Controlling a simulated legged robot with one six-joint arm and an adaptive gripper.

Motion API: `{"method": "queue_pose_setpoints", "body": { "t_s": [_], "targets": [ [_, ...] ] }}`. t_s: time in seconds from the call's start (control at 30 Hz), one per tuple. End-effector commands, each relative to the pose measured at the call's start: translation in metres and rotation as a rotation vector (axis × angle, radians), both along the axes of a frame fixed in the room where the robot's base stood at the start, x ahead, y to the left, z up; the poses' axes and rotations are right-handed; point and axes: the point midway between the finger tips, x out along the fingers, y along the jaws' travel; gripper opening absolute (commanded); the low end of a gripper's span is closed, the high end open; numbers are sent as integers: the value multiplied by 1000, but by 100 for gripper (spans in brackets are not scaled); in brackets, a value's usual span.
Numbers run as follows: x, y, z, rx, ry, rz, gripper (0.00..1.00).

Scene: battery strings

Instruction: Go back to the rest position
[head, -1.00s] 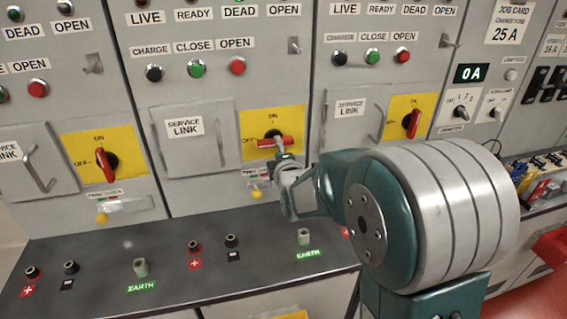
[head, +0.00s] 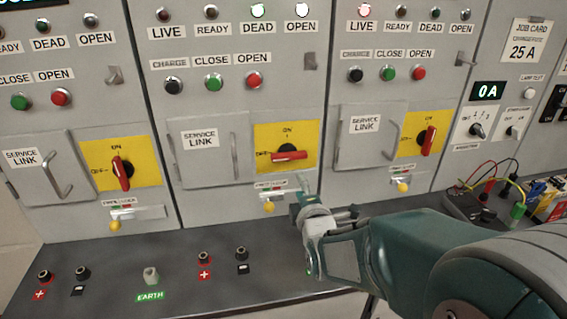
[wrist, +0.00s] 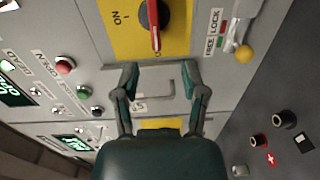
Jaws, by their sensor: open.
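My gripper (head: 303,185) is in front of the middle cabinet, below its yellow switch plate (head: 262,134). It holds nothing. In the wrist view its two fingers (wrist: 160,78) are spread apart with clear space between them. The red rotary handle (head: 290,156) of the middle cabinet lies flat, pointing to OFF. It also shows in the wrist view (wrist: 154,25), beyond the fingertips and apart from them. My arm reaches in from the lower right and hides part of the bench and the lower right cabinet.
The left red handle (head: 121,174) and the right one (head: 427,140) stand upright toward ON. Yellow-knobbed levers (head: 269,207) stick out below the plates. A dark bench (head: 110,250) carries terminals and an earth stud (head: 151,276). A meter with leads (head: 475,208) sits at right.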

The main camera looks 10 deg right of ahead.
Motion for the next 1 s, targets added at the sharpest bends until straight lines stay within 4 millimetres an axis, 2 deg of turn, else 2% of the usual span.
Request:
{"method": "queue_pose_setpoints", "body": {
  "t_s": [0.17,0.37,0.57,0.8,1.0],
  "targets": [
    [-18,0,5,221,143,-22,56],
    [-54,-1,3,535,351,-114,56],
    [-104,-1,1,832,540,-274,56],
    [-179,-2,-2,1153,722,-554,56],
    [-232,-2,-4,1328,804,-781,56]
  ]
}}
